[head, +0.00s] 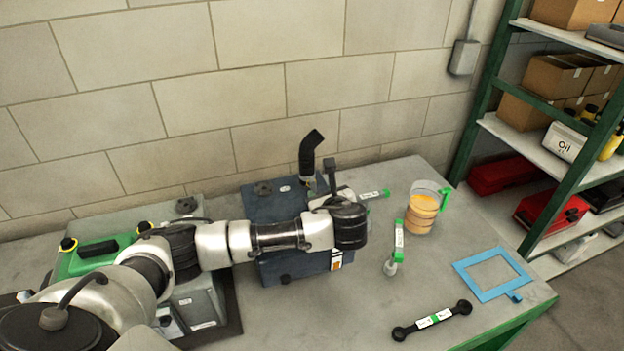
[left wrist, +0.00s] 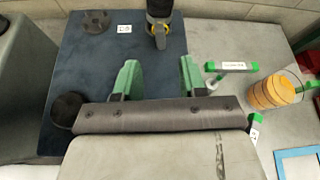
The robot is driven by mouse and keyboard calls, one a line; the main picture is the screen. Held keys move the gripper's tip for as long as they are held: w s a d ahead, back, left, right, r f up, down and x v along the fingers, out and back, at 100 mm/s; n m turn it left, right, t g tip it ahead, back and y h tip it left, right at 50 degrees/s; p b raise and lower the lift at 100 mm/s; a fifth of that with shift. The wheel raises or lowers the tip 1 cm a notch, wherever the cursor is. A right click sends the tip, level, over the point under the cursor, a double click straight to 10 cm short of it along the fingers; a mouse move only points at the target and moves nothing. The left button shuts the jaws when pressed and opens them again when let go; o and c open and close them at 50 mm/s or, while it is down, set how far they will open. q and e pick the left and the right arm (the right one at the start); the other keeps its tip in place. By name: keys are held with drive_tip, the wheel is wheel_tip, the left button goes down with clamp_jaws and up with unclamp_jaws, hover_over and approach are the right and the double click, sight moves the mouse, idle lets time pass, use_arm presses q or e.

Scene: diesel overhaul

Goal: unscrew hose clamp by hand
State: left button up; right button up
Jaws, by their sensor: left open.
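A black bent hose (head: 310,152) stands upright at the back of the dark blue block (head: 270,203). A small clamp-like band with a yellowish mark (head: 307,183) shows at its foot. In the left wrist view the hose end with a yellow band (left wrist: 159,14) is at the top, over the blue block (left wrist: 85,60). My left gripper (left wrist: 158,80) is open and empty, with its green fingers apart over the block. The hose lies beyond the fingertips, roughly centred between them and not touched. In the head view my left wrist hides part of the block. My right gripper is not in view.
A clear jar of orange rings (head: 422,210), a green-ended tool (head: 398,240), a black wrench-like bar (head: 432,320) and a blue frame (head: 477,265) lie to the right on the grey bench. A green case (head: 90,258) is at left. Shelving (head: 500,125) stands beyond the bench.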

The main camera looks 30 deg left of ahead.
sight(313, 184)
use_arm(q)
drive_tip(key=p+x, duration=0.1)
drive_tip(key=x, duration=0.3)
drive_tip(key=shift+w+a+r, duration=0.1)
drive_tip(key=shift+a, duration=0.05)
drive_tip(key=p+x, duration=0.1)
drive_tip(key=x, duration=0.2)
drive_tip(key=shift+w+a+f, duration=0.15)
drive_tip(key=shift+w+f, duration=0.05)
drive_tip(key=shift+f, duration=0.1)
drive_tip(key=shift+w+a, duration=0.15)
drive_tip(key=shift+f, duration=0.1)
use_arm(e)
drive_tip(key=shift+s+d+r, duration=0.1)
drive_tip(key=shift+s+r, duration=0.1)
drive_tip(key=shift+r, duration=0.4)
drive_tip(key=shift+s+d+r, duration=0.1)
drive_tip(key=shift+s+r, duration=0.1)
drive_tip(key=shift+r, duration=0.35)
